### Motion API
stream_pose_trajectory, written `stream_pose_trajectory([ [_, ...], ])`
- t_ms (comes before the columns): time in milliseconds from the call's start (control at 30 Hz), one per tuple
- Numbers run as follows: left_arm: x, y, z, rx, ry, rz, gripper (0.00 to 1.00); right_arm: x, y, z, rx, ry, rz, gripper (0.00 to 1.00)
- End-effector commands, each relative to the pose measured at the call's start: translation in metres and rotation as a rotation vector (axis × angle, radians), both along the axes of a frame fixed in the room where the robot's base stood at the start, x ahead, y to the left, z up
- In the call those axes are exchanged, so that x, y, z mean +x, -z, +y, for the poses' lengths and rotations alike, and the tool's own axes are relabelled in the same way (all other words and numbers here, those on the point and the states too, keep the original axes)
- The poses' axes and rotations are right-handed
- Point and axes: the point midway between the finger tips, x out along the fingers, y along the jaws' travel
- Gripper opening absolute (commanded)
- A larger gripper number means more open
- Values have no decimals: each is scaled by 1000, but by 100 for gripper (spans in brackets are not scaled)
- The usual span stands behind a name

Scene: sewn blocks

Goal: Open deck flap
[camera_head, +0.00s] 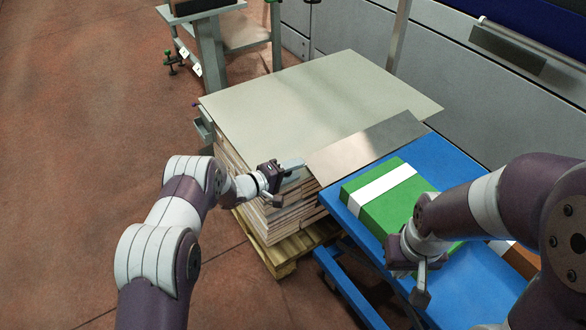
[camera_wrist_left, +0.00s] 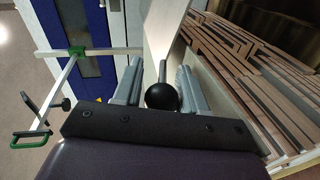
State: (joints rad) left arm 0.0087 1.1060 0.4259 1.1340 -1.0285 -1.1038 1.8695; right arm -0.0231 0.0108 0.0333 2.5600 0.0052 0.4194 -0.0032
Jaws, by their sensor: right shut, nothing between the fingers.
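A grey metal plate that looks like the deck flap (camera_head: 365,144) lies flat between the pale-topped stack and the blue cart. My left gripper (camera_head: 292,165) is at the near corner of the stack, beside the flap's left end. In the left wrist view, a black ball knob on a short rod (camera_wrist_left: 162,96) lies between the fingers of my left gripper (camera_wrist_left: 160,82), which stand apart. Whether they press on the knob I cannot tell. My right gripper (camera_head: 420,291) is shut and empty, pointing down over the cart's near side.
The blue cart (camera_head: 466,301) carries a green box with a white band (camera_head: 386,190) and a brown box (camera_head: 522,262). The stack (camera_head: 310,95) stands on a wooden pallet (camera_head: 281,262). A grey machine (camera_head: 350,40) stands behind. Floor at left is clear.

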Motion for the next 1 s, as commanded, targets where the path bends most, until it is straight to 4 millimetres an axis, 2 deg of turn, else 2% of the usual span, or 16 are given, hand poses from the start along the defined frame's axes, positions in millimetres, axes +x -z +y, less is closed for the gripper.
stream_pose_trajectory([
  [367, -3, -4, 5, -1, -1, -1, 58, 0, -4, 0, 0, 0, 0, 0],
  [733, -61, -22, 76, -1, -5, 2, 58, 0, -30, 0, 0, 0, 0, 0],
  [833, -72, -23, 89, -1, -4, 2, 58, 0, -33, 0, 0, 0, 0, 0],
  [1000, -79, -24, 97, -1, 0, 0, 58, 0, -34, 0, 0, 0, 0, 0],
])
